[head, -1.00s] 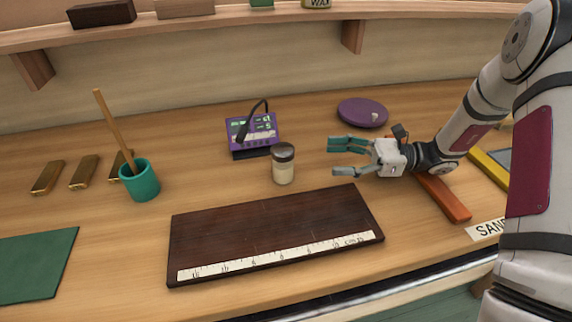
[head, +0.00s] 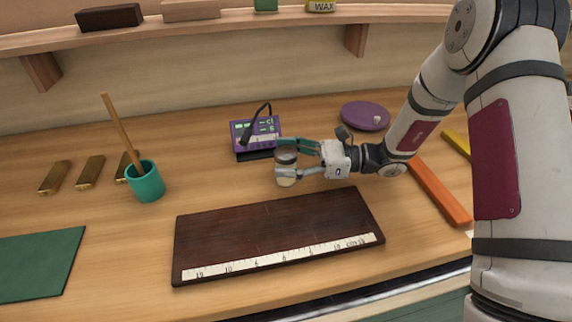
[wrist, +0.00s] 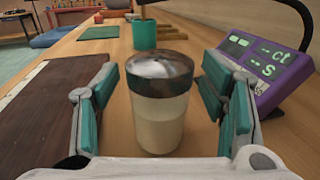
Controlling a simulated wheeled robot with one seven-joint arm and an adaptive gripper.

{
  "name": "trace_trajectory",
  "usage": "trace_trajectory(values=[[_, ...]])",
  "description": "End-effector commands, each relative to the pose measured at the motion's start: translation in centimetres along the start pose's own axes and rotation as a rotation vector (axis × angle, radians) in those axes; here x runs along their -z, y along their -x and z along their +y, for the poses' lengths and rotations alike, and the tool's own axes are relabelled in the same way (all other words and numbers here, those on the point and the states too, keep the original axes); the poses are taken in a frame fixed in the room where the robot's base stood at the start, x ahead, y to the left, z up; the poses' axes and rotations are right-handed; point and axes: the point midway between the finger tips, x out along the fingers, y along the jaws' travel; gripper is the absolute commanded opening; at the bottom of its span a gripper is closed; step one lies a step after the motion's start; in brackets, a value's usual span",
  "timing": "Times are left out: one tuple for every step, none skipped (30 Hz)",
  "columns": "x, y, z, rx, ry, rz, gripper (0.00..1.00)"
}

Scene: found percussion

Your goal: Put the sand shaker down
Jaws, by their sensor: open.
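The sand shaker (wrist: 159,115) is a clear jar with a dark metal lid and pale sand inside. It stands upright on the wooden bench behind the dark board. In the head view the shaker (head: 286,181) is partly hidden by my fingers. My gripper (head: 279,159) is open around it, with one finger on each side. In the wrist view my gripper (wrist: 163,105) shows its teal pads to the left and right of the jar, with a visible gap on both sides.
A dark board with a ruler strip (head: 278,240) lies in front. A purple meter (head: 256,133) stands just behind the shaker. A teal cup with a stick (head: 146,183), brass bars (head: 89,172) and a green mat (head: 38,265) are left. A purple disc (head: 365,116) and orange bar (head: 438,190) are right.

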Motion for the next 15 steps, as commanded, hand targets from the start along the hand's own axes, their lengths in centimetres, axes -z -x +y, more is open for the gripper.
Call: trace_trajectory(values=[[0.0,-0.24,0.03,-0.001,0.0,0.0,0.66],[0.01,-0.3,0.03,-0.001,0.0,0.0,0.66],[0.01,-0.32,0.02,0.0,0.0,0.0,0.66],[0.02,-0.31,0.01,0.0,0.0,0.0,0.66],[0.02,-0.3,0.01,0.0,0.0,0.0,0.66],[0.02,-0.29,0.01,0.0,0.0,0.0,0.66],[0.02,-0.29,0.01,0.0,0.0,0.0,0.66],[0.02,-0.29,0.01,0.0,0.0,0.0,0.63],[0.02,-0.28,0.0,0.0,0.0,0.0,0.54],[0.02,-0.28,0.0,0.0,0.0,0.0,0.48],[0.01,-0.28,0.0,0.0,0.0,0.0,0.41],[0.01,-0.27,0.0,0.0,0.0,0.0,0.32],[0.01,-0.27,0.0,0.0,0.0,0.0,0.25],[0.01,-0.27,0.0,0.0,0.0,0.0,0.18],[0.01,-0.26,0.0,0.0,0.0,0.0,0.09]])
